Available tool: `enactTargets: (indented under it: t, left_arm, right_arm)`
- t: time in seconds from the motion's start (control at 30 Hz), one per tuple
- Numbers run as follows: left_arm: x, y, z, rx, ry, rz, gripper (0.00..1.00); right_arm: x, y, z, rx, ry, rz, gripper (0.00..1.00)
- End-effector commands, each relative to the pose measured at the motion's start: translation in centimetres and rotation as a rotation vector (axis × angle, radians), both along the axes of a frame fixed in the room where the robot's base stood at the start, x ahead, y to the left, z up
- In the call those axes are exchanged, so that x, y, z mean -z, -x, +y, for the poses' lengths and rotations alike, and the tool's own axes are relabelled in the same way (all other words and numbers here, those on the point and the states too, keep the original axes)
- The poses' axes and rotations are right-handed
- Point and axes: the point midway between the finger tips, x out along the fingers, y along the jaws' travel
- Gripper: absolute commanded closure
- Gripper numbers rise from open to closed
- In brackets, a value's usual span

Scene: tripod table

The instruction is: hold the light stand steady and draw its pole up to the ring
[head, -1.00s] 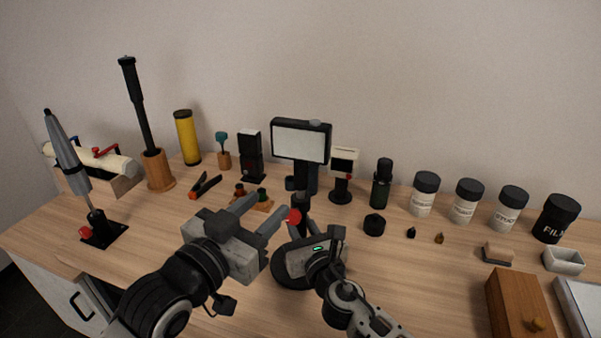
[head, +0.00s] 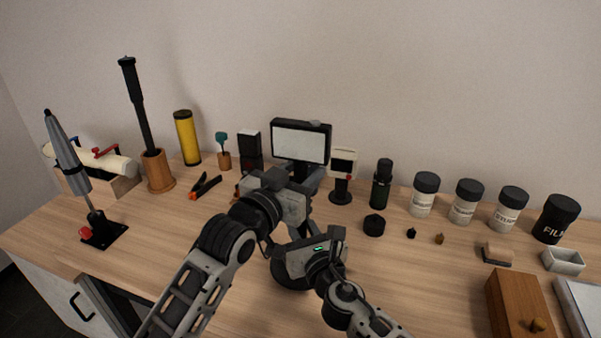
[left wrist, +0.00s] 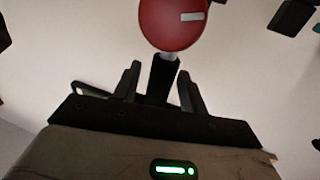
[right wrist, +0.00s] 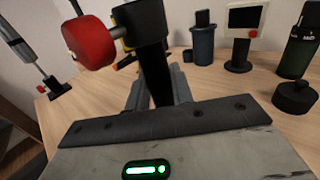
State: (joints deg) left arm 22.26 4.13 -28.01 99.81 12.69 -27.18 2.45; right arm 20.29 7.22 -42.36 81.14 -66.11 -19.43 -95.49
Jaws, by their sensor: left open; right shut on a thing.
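The light stand's lamp head, with a white panel (head: 300,142), stands upright at the middle of the table. Its round dark base (head: 288,277) shows partly below my right gripper (head: 302,238). My right gripper is shut on the stand's thick black tube, which shows in the right wrist view (right wrist: 154,60). A red knob (right wrist: 88,42) sticks out from the tube above the fingers. My left gripper (left wrist: 160,78) is open, its fingers on either side of the black pole (left wrist: 162,75), and the knob shows large there (left wrist: 172,22). In the head view my left gripper hides the middle of the pole. I cannot make out the ring.
A small device with a screen (head: 342,165) and a black bottle (head: 381,185) stand close right of the stand. Orange-handled pliers (head: 204,186) lie to the left. Several labelled jars (head: 425,195) line the back right.

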Motion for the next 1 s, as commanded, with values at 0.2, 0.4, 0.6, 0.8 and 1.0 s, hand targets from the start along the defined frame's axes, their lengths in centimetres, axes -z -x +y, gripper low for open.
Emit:
enactTargets:
  t: [0.2,0.4,0.6,0.8,1.0]
  left_arm:
    - [0.0,0.0,0.0,0.0,0.001,-0.001,0.71]
    - [0.0,0.0,0.0,0.0,0.0,0.0,1.0]
    - [-2.8,0.0,0.0,0.0,0.002,-0.009,1.0]
    - [-8.1,0.0,0.0,0.0,0.004,-0.013,1.0]
    - [-10.6,0.0,0.1,0.0,0.003,-0.01,1.0]
  right_arm:
    - [0.1,0.0,0.0,0.0,0.001,0.002,1.0]
    - [0.1,0.0,0.0,0.0,0.001,0.002,1.0]
    - [0.1,0.0,0.0,0.0,0.001,0.003,1.0]
    - [0.1,0.0,0.0,0.0,0.001,0.003,1.0]
    - [0.2,0.1,0.0,0.0,0.001,0.003,1.0]
